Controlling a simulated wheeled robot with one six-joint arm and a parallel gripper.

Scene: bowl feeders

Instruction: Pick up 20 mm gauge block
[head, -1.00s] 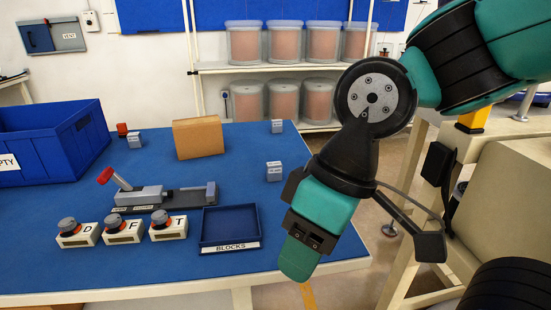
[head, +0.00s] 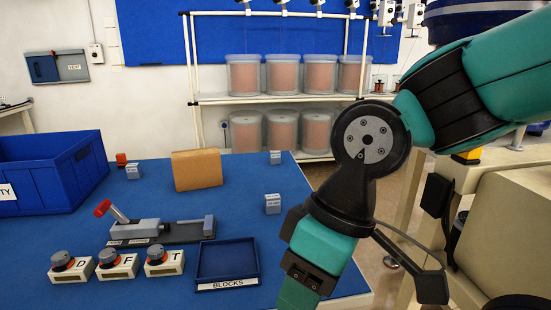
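Three small pale grey blocks stand on the blue table top. One block (head: 133,172) is at the left beside the blue bin, one (head: 275,157) is near the far right edge, and one (head: 272,204) is nearer on the right. Their labels are too small to read, so I cannot tell which is the 20 mm gauge block. My gripper (head: 299,284) is at the lower right, in front of the table's right edge. The bottom of the frame cuts off its end. I cannot see its fingertips or anything between them.
A blue tray marked BLOCKS (head: 228,285) looks empty. Left of it are three knobbed boxes D, F and T (head: 118,266). Behind stand a grey clamp fixture with a red handle (head: 138,230), a cardboard box (head: 197,169) and a large blue bin (head: 45,180).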

